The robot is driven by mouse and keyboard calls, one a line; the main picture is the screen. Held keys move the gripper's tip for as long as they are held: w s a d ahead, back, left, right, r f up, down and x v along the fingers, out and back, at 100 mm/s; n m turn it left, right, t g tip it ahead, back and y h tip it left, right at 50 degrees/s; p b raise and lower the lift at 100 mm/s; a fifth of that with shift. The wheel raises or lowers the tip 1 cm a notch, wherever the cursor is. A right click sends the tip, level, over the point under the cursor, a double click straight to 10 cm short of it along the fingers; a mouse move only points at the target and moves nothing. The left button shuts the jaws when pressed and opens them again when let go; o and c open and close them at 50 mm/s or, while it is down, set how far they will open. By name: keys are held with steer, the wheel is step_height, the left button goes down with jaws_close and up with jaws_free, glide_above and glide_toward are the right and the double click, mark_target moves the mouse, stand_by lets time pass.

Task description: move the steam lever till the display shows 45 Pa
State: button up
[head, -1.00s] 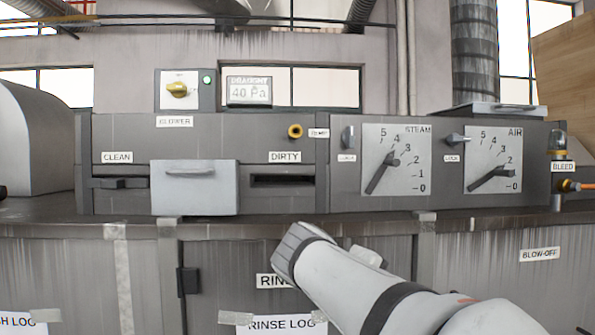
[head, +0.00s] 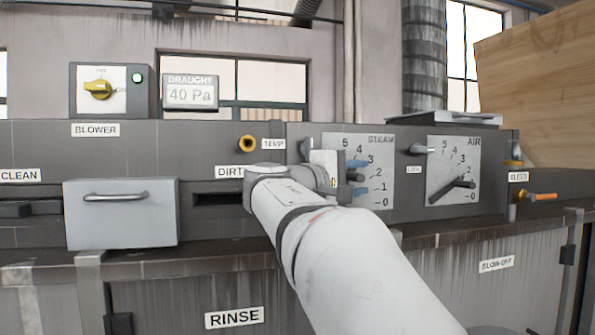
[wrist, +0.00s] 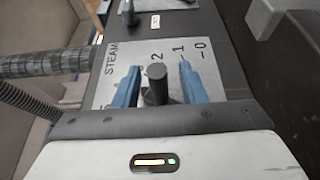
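The display (head: 190,93) on top of the cabinet is headed DRAUGHT and reads 40 Pa. The steam scale plate (head: 384,150), marked 0 to 5, is partly covered by my arm. My gripper (head: 358,177) is in front of it. In the wrist view, its two blue fingers (wrist: 159,66) are open, one on each side of the dark steam lever (wrist: 157,90). A gap shows between the lever and each finger. In the head view my gripper hides most of the lever, so its scale reading is unclear.
To the right is the air plate with its own lever (head: 452,191) and a lock knob (head: 421,149). Further right is an orange-handled bleed valve (head: 541,197). To the left are a handled grey box (head: 122,212) and the yellow blower switch (head: 98,90).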

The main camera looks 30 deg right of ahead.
steer(key=shift+s+d, duration=0.15)
steer(key=shift+d, duration=0.6)
jaws_close()
